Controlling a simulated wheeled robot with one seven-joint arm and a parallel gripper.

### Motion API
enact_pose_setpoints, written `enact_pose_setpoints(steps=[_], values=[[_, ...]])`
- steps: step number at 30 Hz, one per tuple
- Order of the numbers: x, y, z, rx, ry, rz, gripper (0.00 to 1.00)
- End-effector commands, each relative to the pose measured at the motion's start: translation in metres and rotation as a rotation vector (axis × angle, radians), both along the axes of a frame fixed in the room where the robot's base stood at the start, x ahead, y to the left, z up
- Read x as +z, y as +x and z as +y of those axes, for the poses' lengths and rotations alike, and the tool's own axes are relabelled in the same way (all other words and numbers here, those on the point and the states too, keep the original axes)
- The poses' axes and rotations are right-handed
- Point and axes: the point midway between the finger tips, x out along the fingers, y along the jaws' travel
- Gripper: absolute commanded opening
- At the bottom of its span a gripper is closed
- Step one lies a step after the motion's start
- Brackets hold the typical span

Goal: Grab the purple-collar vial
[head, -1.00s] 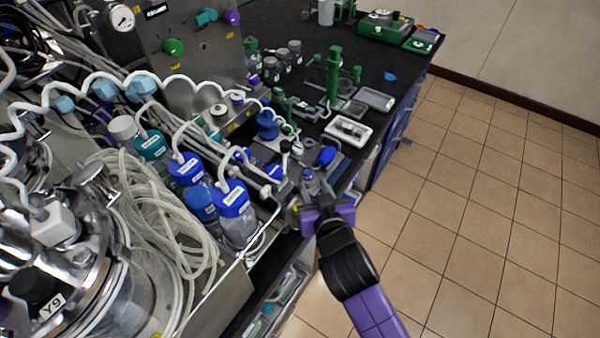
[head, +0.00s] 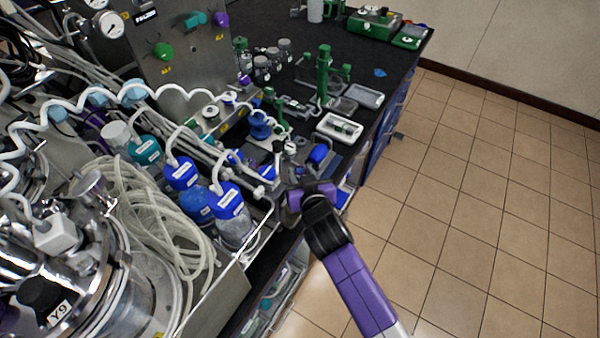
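My gripper (head: 299,196) is at the front edge of the black bench, right of the blue-capped bottles. Its purple body and black wrist cover most of its fingers, so I cannot tell whether it is open or shut. A small purple piece (head: 245,80) shows beside a group of grey-capped vials (head: 262,67) on the far bench, well beyond my gripper. I cannot tell whether this piece is the purple collar of a vial. No other vial with a purple collar is clear to me.
Blue-capped bottles (head: 228,204) and coiled clear tubing (head: 150,215) stand at the left beside a steel vessel. A green stand (head: 323,75), a white tray (head: 339,128) and a blue item (head: 318,154) are on the bench beyond my gripper. The tiled floor (head: 470,210) at right is clear.

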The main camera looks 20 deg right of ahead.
Motion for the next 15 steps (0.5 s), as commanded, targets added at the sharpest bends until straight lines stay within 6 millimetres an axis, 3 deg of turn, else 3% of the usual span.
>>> enact_pose_setpoints(steps=[2,8,15], values=[[0.0,-0.0001,-0.0001,0.0,0.0,0.0,0.35],[0.0002,-0.0003,-0.0001,0.0,0.0,0.0,0.0],[0.0005,-0.0002,0.0,0.0,0.0,-0.001,0.0]])
